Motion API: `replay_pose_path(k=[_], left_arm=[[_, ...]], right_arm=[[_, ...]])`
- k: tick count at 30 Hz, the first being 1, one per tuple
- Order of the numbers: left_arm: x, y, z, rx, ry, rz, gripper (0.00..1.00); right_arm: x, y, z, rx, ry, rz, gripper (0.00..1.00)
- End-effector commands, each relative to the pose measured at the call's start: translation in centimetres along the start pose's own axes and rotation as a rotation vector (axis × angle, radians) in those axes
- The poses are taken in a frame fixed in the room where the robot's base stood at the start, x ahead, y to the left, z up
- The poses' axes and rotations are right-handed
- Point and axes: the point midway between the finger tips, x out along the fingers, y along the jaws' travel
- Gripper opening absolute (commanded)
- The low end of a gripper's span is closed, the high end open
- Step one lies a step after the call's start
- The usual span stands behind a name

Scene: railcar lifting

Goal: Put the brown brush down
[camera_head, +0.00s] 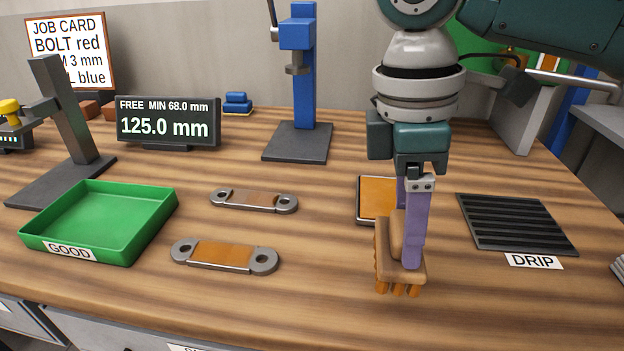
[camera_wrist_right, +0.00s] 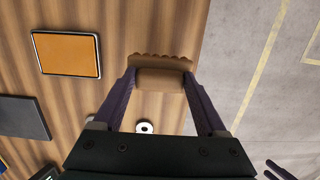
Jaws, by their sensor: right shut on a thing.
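My right gripper (camera_head: 412,262) is shut on the brown brush (camera_head: 385,262), with one purple finger on each side of its raised grip. The brush is held with its bristles down at the front of the bench. I cannot tell whether the bristle tips touch the wood. In the right wrist view the brush (camera_wrist_right: 160,78) sits between the two fingertips (camera_wrist_right: 161,82), near the bench edge. My left gripper is not in view.
An orange pad (camera_head: 376,196) lies just behind the brush, partly hidden. The black ribbed DRIP tray (camera_head: 515,222) is to the right. Two links (camera_head: 254,200) (camera_head: 224,255) and the green GOOD tray (camera_head: 150,230) are to the left. Bare wood (camera_head: 325,270) lies between.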

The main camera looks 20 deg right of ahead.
Motion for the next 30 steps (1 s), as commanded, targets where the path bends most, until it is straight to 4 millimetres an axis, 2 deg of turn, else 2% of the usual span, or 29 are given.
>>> replay_pose_path(k=[12, 24, 25, 30], left_arm=[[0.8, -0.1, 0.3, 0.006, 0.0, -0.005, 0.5], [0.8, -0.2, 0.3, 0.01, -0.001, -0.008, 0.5], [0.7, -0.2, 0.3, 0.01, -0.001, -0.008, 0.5], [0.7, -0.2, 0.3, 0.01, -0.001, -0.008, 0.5]], right_arm=[[5.0, 0.0, -0.6, 0.001, 0.0, 0.001, 0.3], [5.4, 0.0, -0.7, 0.001, 0.001, 0.0, 0.3], [5.3, 0.0, -0.7, 0.0, 0.001, 0.0, 0.78], [5.3, 0.0, -0.7, 0.001, 0.001, 0.001, 0.97]])
